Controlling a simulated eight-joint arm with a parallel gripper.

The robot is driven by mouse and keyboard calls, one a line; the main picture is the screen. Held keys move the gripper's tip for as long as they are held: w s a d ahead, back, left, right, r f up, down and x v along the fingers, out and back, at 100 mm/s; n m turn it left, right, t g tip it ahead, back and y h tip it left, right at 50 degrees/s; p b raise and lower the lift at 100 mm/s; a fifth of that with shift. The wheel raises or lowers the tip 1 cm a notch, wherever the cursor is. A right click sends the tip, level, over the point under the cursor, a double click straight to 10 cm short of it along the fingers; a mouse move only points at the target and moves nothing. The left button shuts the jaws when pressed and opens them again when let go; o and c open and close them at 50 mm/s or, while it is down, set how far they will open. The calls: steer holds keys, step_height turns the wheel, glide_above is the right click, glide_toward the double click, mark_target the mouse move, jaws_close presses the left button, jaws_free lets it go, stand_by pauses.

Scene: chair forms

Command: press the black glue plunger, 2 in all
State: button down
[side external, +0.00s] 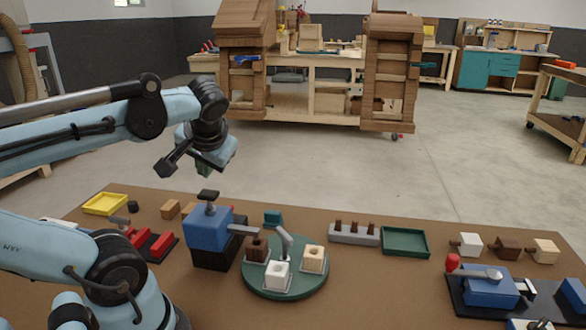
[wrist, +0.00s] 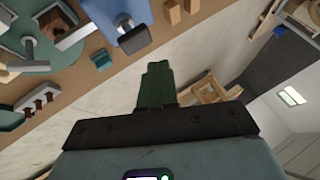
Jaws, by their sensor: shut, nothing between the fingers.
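The black glue plunger (side external: 208,196) stands up on a grey stem from the top of the blue glue box (side external: 207,231). It also shows in the wrist view (wrist: 133,38), beyond my fingertips at the top. My gripper (side external: 202,170) is above the plunger and slightly left of it in the side view, with a clear gap between them. Its green fingers are together and empty, as the wrist view shows (wrist: 156,68). A grey nozzle (side external: 244,230) reaches right from the glue box, over the dark brown block (side external: 257,249) on the green turntable (side external: 286,291).
The turntable also carries a white block (side external: 277,274) and a pale wood block (side external: 313,259). Left of the glue box are a red clamp (side external: 150,241) and a yellow tray (side external: 104,204). A grey peg rack (side external: 354,233) and green tray (side external: 405,242) stand right.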

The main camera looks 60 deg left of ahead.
mark_target(208, 190)
steer(key=shift+f, duration=0.85)
steer(key=shift+f, duration=0.2)
stand_by(1.4)
steer(key=shift+f, duration=0.25)
steer(key=shift+f, duration=0.95)
stand_by(1.2)
steer(key=shift+r, duration=1.4)
steer(key=shift+r, duration=2.5)
